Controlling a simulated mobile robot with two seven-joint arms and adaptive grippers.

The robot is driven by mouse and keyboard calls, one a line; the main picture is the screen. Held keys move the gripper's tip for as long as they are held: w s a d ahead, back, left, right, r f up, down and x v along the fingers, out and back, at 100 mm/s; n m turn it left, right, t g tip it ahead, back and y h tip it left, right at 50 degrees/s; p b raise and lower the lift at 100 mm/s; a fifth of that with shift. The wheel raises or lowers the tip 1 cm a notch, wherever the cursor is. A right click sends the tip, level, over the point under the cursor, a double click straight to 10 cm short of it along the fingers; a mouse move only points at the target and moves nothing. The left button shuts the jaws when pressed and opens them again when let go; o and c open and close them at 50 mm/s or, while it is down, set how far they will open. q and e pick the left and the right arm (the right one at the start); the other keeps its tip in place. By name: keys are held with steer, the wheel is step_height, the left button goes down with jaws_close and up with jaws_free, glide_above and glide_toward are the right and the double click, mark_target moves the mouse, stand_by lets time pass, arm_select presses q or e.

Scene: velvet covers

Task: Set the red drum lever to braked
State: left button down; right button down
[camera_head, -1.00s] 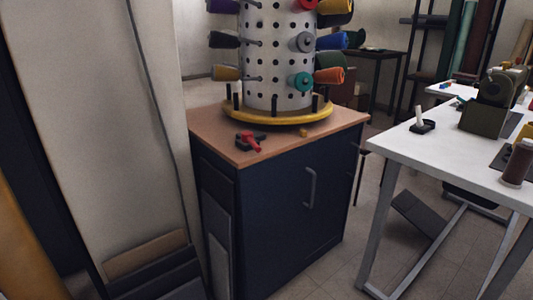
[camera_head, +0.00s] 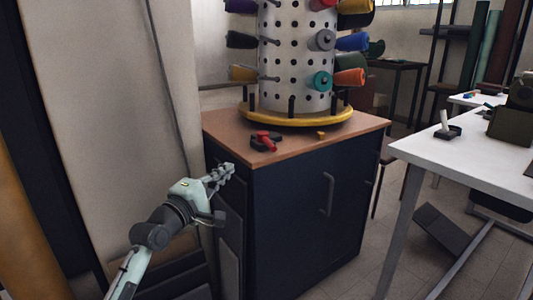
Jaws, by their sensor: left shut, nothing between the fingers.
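The red drum lever (camera_head: 266,141) sits on a dark mount at the front left of the wooden cabinet top (camera_head: 300,146). Behind it stands the white perforated drum (camera_head: 296,60) with coloured spools on pegs and a yellow base ring (camera_head: 297,118). My left gripper (camera_head: 230,170) is shut and empty. In the picture it is below and left of the lever, by the cabinet's left front corner, apart from the lever. Any markings by the lever are too small to read. My right gripper is out of view.
The dark blue cabinet (camera_head: 305,215) has a handle on its front. A white table (camera_head: 465,160) with a dark machine (camera_head: 513,118) stands to the right. A pale wall panel (camera_head: 100,100) is at left.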

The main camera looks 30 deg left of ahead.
mark_target(255, 162)
arm_select(q)
steer(key=w, duration=0.8)
steer(key=w+r, duration=0.1)
steer(key=w, duration=0.3)
steer(key=shift+d, duration=0.3)
steer(key=shift+w+d, duration=0.45)
steer(key=shift+w, duration=0.1)
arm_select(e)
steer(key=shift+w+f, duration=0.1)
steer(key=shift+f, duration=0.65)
arm_select(q)
steer(key=shift+p, duration=0.3)
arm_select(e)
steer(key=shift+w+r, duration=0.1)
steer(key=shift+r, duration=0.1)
